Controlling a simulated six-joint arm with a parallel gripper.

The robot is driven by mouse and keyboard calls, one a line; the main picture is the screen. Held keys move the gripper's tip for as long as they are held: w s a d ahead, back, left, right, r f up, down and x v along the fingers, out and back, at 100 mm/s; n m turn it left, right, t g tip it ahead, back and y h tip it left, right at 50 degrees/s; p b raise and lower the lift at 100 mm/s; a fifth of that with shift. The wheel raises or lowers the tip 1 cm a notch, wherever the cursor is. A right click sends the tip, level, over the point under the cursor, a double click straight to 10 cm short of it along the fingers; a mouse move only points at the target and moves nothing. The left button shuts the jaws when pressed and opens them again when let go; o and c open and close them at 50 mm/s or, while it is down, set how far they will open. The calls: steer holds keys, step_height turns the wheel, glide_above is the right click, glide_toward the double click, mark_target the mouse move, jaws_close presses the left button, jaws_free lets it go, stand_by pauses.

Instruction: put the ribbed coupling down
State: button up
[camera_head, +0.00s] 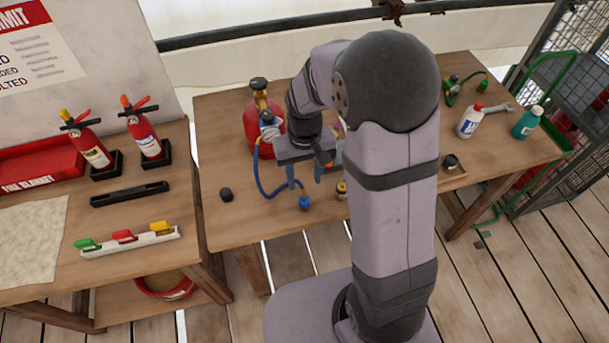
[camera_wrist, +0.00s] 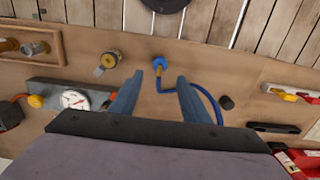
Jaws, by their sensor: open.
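My gripper (camera_head: 305,179) is over the front part of the middle table, fingers pointing down, open with nothing between them; its fingers also show in the wrist view (camera_wrist: 160,77). A blue coupling (camera_head: 304,203) with a brass stem is at the end of a blue hose and appears to rest on the table. In the wrist view the coupling (camera_wrist: 158,63) is just beyond the gap between the fingertips, apart from both. Ribs are too small to make out. A brass fitting (camera_head: 341,190) stands to its right; it also shows in the wrist view (camera_wrist: 107,61).
The blue hose (camera_head: 262,182) curves left from the coupling towards a red cylinder (camera_head: 252,130). A small black cap (camera_head: 226,195) stands at left. A gauge block (camera_wrist: 72,98) lies near my gripper.

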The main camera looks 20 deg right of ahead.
steer(key=s+d+r, duration=0.1)
steer(key=s+r, duration=0.2)
steer(key=s, duration=1)
steer(key=shift+s+d+r, duration=0.15)
steer(key=shift+s+d, duration=0.1)
steer(key=shift+s, duration=0.05)
stand_by(0.7)
